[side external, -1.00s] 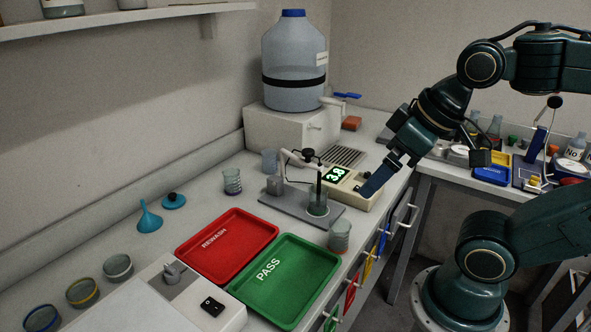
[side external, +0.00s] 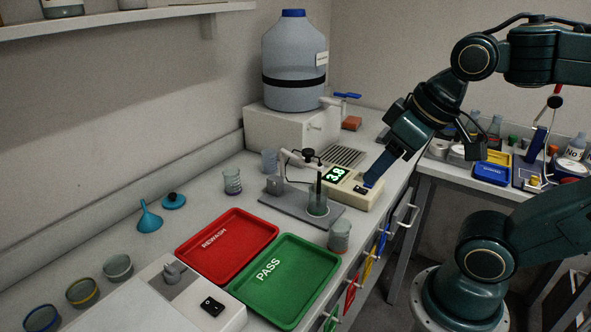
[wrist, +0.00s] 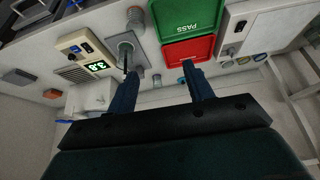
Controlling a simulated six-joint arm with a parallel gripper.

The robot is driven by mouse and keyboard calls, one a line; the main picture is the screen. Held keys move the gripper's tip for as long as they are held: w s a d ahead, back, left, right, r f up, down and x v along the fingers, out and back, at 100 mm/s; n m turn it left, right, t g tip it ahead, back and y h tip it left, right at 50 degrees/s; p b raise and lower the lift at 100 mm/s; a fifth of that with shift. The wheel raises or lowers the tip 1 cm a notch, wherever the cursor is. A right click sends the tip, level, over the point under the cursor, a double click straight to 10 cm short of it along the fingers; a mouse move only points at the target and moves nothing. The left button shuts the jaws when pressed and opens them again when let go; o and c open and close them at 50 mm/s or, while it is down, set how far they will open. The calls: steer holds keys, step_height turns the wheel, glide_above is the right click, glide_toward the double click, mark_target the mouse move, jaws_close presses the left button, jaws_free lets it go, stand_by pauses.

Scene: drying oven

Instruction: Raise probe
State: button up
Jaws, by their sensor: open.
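The probe (side external: 318,184) is a thin dark rod standing upright in a glass beaker (side external: 317,206). It hangs from a pale holder arm (side external: 293,158) with a black knob (side external: 308,154) on top. The beaker stands on a grey base plate, and it also shows in the wrist view (wrist: 126,43). The cream meter (side external: 363,203) beside it reads 3.8 in green. My gripper (side external: 369,182) is above the meter's right end, to the right of the probe and apart from it. In the wrist view my gripper (wrist: 157,78) has its fingers spread with nothing between them.
A red REWASH tray (side external: 190,247) and a green PASS tray (side external: 318,287) lie in front of the stand. A beaker (side external: 340,236) stands close to its front right. A large carboy (side external: 294,55) stands behind. Another beaker (side external: 232,181) is left of the stand.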

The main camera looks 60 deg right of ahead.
steer(key=w+d+r+m+g, duration=0.1)
steer(key=w+d+r+m, duration=0.1)
steer(key=w+r, duration=0.3)
steer(key=m+g, duration=0.4)
steer(key=m, duration=0.3)
glide_above(308, 150)
steer(key=f, duration=0.1)
steer(key=shift+s+a+f, duration=0.1)
steer(key=shift+f, duration=0.15)
step_height(308, 150, down, 14)
steer(key=shift+r, duration=0.2)
jaws_close()
